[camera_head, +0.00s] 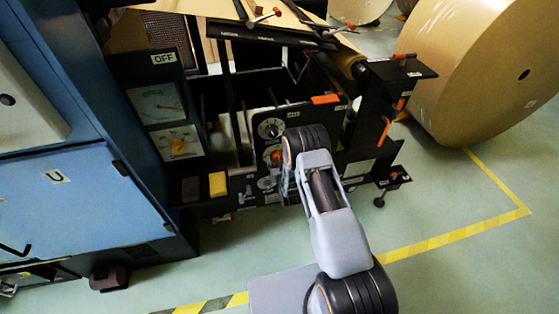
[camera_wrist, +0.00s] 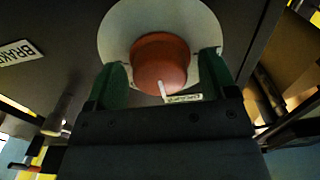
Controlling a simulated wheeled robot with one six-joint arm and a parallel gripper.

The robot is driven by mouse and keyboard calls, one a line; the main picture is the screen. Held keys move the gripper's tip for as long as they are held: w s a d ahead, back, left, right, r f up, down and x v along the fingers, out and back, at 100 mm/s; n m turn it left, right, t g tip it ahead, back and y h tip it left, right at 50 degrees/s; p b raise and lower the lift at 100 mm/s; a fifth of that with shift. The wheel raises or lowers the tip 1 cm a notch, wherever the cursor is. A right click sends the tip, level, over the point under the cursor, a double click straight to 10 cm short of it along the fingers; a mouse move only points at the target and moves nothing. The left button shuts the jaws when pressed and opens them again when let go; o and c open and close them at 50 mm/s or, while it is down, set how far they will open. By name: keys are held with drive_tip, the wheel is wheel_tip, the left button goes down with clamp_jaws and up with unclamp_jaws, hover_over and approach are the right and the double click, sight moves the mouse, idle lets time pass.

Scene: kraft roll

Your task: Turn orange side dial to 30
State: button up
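The orange dial (camera_wrist: 160,58) is a round knob on a pale disc (camera_wrist: 117,32) set in a dark panel. Its white pointer line points downward in the wrist view, slightly right. No scale numbers are readable. In the head view the dial (camera_head: 276,156) shows just left of my arm, partly hidden. My gripper (camera_wrist: 166,64) has one green finger on each side of the dial, over the disc. Slim gaps seem to show between fingers and knob, so it looks open; contact is not seen. In the head view my gripper is mostly hidden behind my wrist.
A white dial (camera_head: 269,128) sits above the orange one. A "BRAKE" label (camera_wrist: 18,52) is left in the wrist view. Orange handles (camera_head: 384,131) and a black bracket (camera_head: 392,177) stick out right of the panel. A large kraft roll (camera_head: 480,70) stands at right; floor in front is open.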

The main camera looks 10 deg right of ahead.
drive_tip(key=c, duration=0.7)
drive_tip(key=shift+d, duration=0.15)
drive_tip(key=shift+c, duration=0.6)
drive_tip(key=m+b, duration=0.3)
drive_tip(key=shift+f, duration=0.15)
drive_tip(key=m+b, duration=0.4)
drive_tip(key=m, duration=0.1)
drive_tip(key=shift+m, duration=0.4)
drive_tip(key=m+b, duration=0.4)
drive_tip(key=m, duration=0.1)
drive_tip(key=shift+m+b, duration=1.4)
drive_tip(key=shift+m, duration=0.5)
drive_tip(key=shift+r, duration=0.2)
